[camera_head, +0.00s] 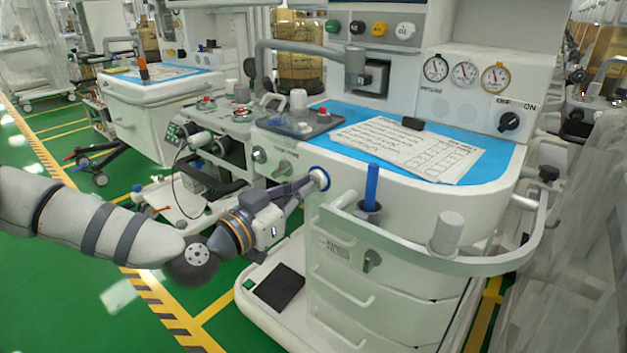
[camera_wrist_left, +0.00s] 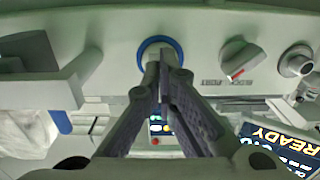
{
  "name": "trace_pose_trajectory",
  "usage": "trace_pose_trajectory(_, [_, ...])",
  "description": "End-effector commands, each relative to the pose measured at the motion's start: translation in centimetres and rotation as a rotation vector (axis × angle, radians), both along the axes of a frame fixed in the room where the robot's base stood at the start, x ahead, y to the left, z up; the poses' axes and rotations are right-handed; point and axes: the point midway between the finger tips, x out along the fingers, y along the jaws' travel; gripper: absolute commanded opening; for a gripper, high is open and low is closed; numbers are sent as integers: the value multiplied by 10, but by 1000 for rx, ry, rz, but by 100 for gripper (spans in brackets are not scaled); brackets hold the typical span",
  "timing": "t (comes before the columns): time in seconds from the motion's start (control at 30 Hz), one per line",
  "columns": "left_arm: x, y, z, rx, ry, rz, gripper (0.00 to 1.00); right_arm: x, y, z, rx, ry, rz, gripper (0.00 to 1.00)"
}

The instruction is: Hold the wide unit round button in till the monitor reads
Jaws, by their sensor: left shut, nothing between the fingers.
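The round button (camera_head: 321,176) with a blue ring sits on the front of the wide white unit (camera_head: 420,225). It also shows in the left wrist view (camera_wrist_left: 143,51), its centre covered by my fingers. My left gripper (camera_head: 311,182) is shut and empty, with its fingertips at the button's face. In the wrist view the fingertips (camera_wrist_left: 160,58) lie inside the ring; how far the button is pressed cannot be told. A monitor screen (camera_wrist_left: 275,145) at the lower right of the wrist view shows READY, tilted and upside down. My right gripper is not in view.
A grey rail (camera_head: 440,263) curves around the unit's front right, beside a blue stick (camera_head: 372,184) in a holder. Papers (camera_head: 410,147) lie on the blue worktop. A second cart (camera_head: 150,110) stands at the back left.

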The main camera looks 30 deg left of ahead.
Motion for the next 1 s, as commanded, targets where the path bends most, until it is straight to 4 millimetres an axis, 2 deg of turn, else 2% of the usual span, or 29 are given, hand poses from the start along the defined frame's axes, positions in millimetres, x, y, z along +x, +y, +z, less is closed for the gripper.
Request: trace_pose_trajectory(1.0, [15,-1,0,0,0,-1,0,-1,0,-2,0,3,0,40])
